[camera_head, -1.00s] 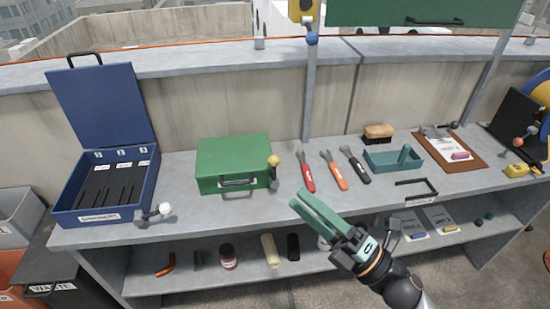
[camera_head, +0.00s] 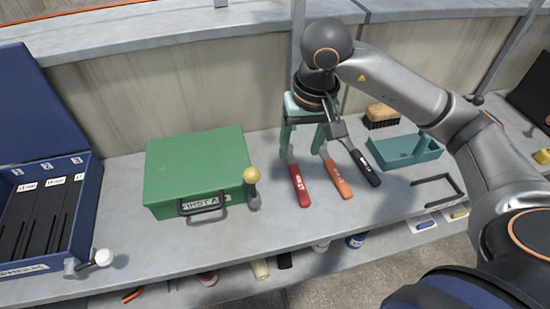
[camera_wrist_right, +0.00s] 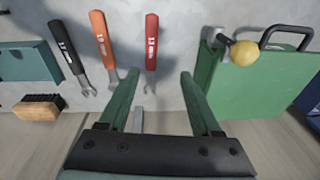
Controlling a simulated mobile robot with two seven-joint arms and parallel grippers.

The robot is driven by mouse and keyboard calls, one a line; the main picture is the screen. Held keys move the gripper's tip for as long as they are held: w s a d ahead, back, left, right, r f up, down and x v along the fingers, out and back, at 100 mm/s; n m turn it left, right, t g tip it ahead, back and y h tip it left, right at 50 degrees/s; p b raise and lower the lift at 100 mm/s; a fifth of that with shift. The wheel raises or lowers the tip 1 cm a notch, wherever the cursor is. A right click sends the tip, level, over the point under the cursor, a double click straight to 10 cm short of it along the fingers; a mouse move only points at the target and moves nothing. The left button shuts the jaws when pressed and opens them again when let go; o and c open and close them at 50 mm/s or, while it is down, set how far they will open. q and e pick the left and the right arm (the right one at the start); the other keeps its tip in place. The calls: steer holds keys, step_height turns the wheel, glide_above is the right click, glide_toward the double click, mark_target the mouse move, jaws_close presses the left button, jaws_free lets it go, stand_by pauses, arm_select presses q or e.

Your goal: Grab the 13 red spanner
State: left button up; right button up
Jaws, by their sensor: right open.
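The red spanner (camera_head: 300,185) lies on the grey shelf top, right of the green first-aid case, its handle toward the front edge. In the right wrist view the red spanner (camera_wrist_right: 151,42) shows a white 13 on its handle, and its metal head lies between my finger tips. My right gripper (camera_head: 306,150) points down over the spanner's head end, open, with green fingers to either side. It also shows in the right wrist view (camera_wrist_right: 160,75), holding nothing. Whether the fingers touch the shelf I cannot tell. My left gripper is not in view.
An orange spanner (camera_head: 337,179) and a black spanner (camera_head: 364,167) lie close to the right. The green case (camera_head: 197,165) stands to the left. A teal tray (camera_head: 405,152) and a brush (camera_head: 381,116) are farther right. A blue toolbox (camera_head: 75,210) stands far left.

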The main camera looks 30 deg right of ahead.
steer(key=w+d, duration=0.1)
glide_above(295, 170)
steer(key=s, duration=0.2)
steer(key=shift+h, duration=0.4)
step_height(295, 170, down, 5)
steer(key=shift+f, duration=0.2)
steer(key=shift+w+f, duration=0.25)
steer(key=shift+f, duration=0.8)
steer(key=shift+w+f, duration=0.3)
steer(key=shift+f, duration=0.7)
steer(key=shift+w+f, duration=0.25)
steer(key=shift+f, duration=0.8)
jaws_close()
